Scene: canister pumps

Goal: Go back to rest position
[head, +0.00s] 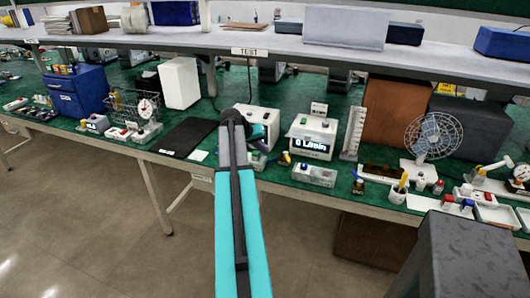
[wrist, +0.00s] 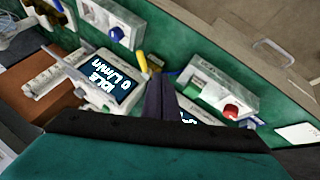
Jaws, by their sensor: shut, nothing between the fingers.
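My gripper shows in the wrist view (wrist: 160,95) as dark fingers closed together, with nothing held. It is over the bench near two white pump units. One pump unit (head: 313,137) has a lit display reading 0 L/min. The other pump unit (head: 263,119) is partly hidden behind my teal arm. In the wrist view a button box with red and green buttons (wrist: 210,78) lies just right of my fingers. In the head view my arm hides most of my gripper.
The green bench (head: 340,193) is crowded. A second button box (head: 314,175) stands before the display pump. A white fan (head: 430,137), a wire basket (head: 132,104) and a black mat (head: 185,137) are around. A shelf (head: 265,47) runs above. The floor in front is clear at left.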

